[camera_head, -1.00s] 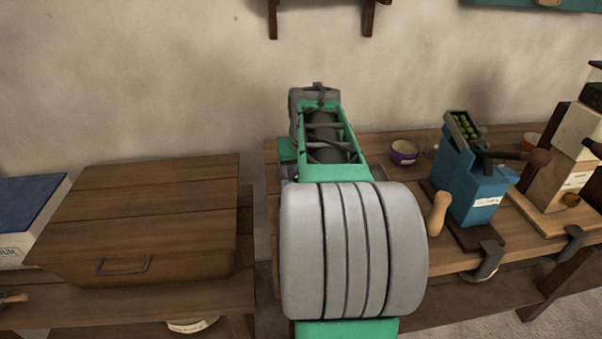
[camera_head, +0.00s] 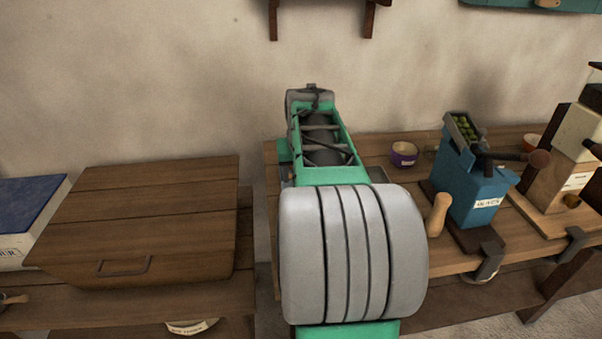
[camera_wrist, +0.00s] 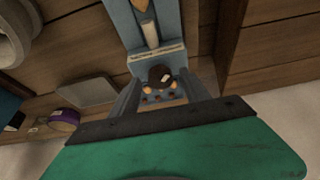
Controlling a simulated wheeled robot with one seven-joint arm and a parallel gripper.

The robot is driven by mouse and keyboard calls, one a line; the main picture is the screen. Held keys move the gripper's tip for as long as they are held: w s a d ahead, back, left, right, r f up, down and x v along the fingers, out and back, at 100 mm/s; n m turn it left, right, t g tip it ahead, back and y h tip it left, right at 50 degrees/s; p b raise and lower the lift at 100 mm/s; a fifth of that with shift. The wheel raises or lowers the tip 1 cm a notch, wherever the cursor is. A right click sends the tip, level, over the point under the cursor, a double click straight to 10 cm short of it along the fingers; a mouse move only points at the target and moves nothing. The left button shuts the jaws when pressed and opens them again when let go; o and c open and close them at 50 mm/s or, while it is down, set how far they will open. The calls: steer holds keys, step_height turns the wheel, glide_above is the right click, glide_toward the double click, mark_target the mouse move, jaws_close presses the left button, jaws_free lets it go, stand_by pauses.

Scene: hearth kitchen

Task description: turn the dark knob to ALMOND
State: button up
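In the wrist view, the dark knob (camera_wrist: 160,75) is a small round dark cap with a pale mark on it, on the front of a light blue device (camera_wrist: 155,50). A pale label strip lies just above it. Small orange and brown spots show below and beside the knob; their lettering cannot be read. My gripper (camera_wrist: 162,85) has its two grey fingers apart, one at each side of the knob, with gaps still visible. Contact with the knob cannot be made out. In the head view my arm hides the knob and my gripper.
A blue grinder (camera_head: 470,190) with a wooden handle and a wooden mill (camera_head: 560,185) stand on the bench at right. A purple bowl (camera_head: 404,154) sits behind; it also shows in the wrist view (camera_wrist: 64,120). A wooden box (camera_head: 150,225) stands at left.

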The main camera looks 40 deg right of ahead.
steer(key=v, duration=0.8)
steer(key=shift+p, duration=0.3)
steer(key=shift+a, duration=0.1)
